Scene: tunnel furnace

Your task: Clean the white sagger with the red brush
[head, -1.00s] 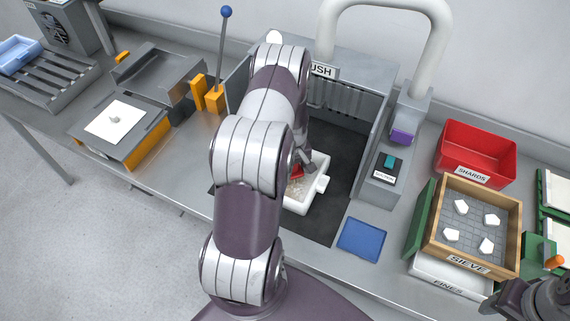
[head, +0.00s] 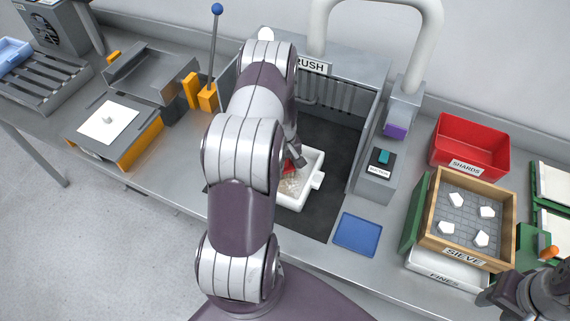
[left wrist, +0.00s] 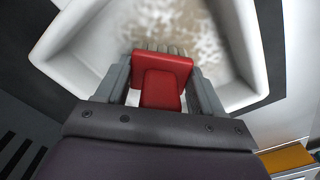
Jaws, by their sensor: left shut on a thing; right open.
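The white sagger (head: 313,178) is an open white tray with side lugs on the dark mat of the brush booth; my left arm hides its left part. Brownish and pale residue shows on its floor in the left wrist view (left wrist: 190,25). My left gripper (left wrist: 163,85) is shut on the red brush (left wrist: 162,78), whose bristles point into the sagger. In the head view the red brush (head: 290,166) shows only as a small patch inside the sagger. My right gripper (head: 492,298) is open at the lower right corner, partly cut off, away from the sagger.
A blue pad (head: 357,233) lies before the booth. The suction box (head: 378,171) stands to its right. The red shards bin (head: 470,145), wooden sieve (head: 428,240) with several white pieces, and fines tray (head: 440,279) are at right. A lever (head: 213,55) stands left of my arm.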

